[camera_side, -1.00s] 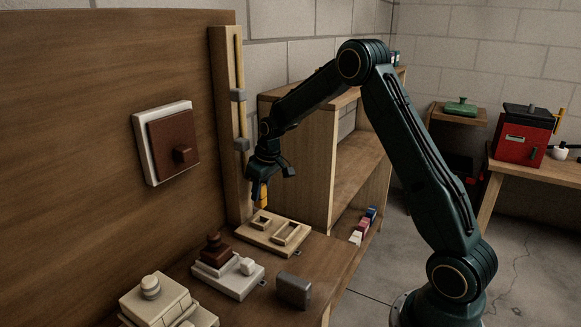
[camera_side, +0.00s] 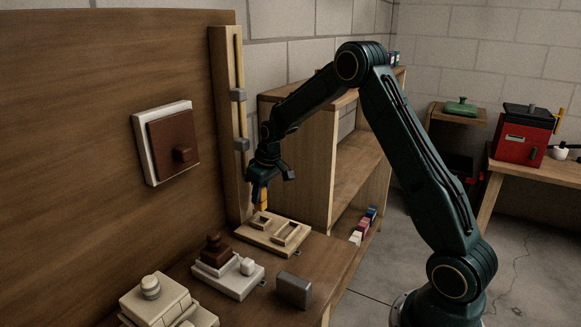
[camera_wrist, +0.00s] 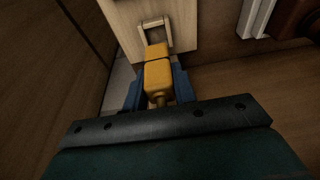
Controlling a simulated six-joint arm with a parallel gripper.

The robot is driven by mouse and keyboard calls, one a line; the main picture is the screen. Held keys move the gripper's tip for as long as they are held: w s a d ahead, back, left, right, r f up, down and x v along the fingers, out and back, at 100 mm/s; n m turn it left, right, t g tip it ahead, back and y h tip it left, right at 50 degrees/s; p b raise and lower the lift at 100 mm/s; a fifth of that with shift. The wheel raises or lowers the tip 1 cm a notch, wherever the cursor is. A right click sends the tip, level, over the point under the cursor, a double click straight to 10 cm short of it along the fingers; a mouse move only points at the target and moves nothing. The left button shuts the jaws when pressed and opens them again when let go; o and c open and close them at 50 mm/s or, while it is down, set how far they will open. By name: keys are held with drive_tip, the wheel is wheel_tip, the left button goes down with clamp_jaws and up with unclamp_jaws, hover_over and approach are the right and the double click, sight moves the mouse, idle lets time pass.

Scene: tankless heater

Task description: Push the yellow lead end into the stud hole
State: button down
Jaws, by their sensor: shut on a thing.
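My gripper (camera_side: 260,192) points down and is shut on the yellow lead end (camera_side: 264,199). In the wrist view the yellow lead end (camera_wrist: 157,75) sits between my blue fingers (camera_wrist: 158,92), and its tip points at a rectangular opening (camera_wrist: 155,32) in pale wood. The pale wooden block (camera_side: 262,239) lies on the bench with two rectangular openings. The lead end is just above or at the block's back left opening (camera_side: 262,222). I cannot tell whether the tip is inside it.
A tall wooden post (camera_side: 231,120) with grey clips stands close behind my gripper. A brown wall panel (camera_side: 80,120) is at the left. A white base (camera_side: 228,279) with brown and white pieces and a grey block (camera_side: 294,289) are nearer. A wooden shelf (camera_side: 305,150) stands to the right.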

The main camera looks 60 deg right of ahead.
sight(261, 208)
drive_tip(key=shift+f, duration=0.45)
drive_tip(key=shift+f, duration=0.35)
drive_tip(key=shift+f, duration=0.35)
drive_tip(key=shift+f, duration=0.35)
drive_tip(key=shift+s+x, duration=0.15)
drive_tip(key=shift+x, duration=0.55)
drive_tip(key=shift+s+x, duration=0.2)
drive_tip(key=shift+x, duration=0.5)
idle(2.2)
drive_tip(key=c, duration=1.1)
unclamp_jaws()
drive_tip(key=shift+f, duration=0.15)
drive_tip(key=shift+o, duration=0.2)
drive_tip(key=shift+r, duration=0.2)
drive_tip(key=v, duration=1.3)
drive_tip(key=shift+r, duration=0.25)
